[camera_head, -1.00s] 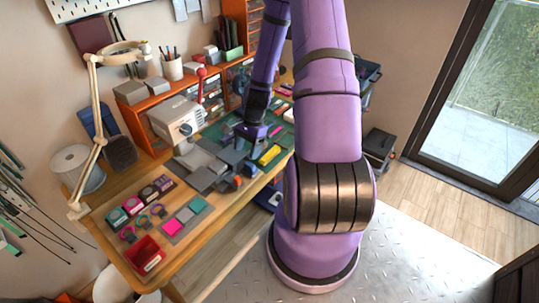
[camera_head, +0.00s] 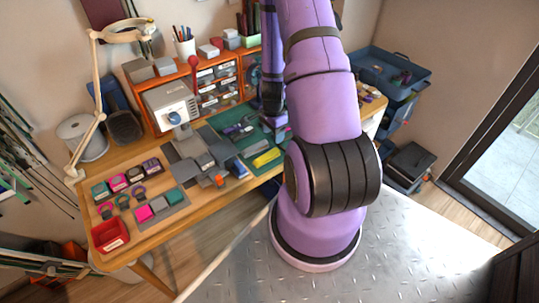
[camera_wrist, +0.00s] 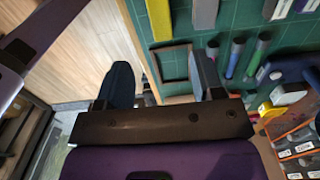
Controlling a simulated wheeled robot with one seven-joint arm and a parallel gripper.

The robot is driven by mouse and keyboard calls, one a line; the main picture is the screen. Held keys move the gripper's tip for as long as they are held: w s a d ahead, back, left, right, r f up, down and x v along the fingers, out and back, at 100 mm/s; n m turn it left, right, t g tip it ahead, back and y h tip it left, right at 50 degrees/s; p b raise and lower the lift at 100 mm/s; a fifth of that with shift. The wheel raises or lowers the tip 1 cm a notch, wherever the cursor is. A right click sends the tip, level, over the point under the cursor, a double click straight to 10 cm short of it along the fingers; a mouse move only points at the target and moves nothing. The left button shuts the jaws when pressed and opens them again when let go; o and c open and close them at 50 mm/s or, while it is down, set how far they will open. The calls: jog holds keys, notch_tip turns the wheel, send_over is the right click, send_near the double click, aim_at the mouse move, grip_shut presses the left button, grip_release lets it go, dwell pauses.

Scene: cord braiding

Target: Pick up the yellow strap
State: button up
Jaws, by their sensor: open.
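The yellow strap (camera_head: 267,158) lies on the green cutting mat (camera_head: 250,146) near the front edge of the bench. In the wrist view the strap (camera_wrist: 159,18) shows at the top, cut off by the picture's edge, beyond my fingertips and roughly in line with the gap between them. My gripper (camera_wrist: 160,72) is open and empty, with its fingers wide apart. In the head view my gripper (camera_head: 275,123) is over the mat, just behind the strap, partly covered by my own arm. It is apart from the strap.
A grey bar (camera_wrist: 205,14) lies beside the strap. Several small marker-like tubes (camera_wrist: 236,55) and a dark square frame (camera_wrist: 172,62) are on the mat.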

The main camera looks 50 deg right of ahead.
aim_at(272, 153)
jog(key=shift+f, duration=5.4)
jog(key=c, duration=1)
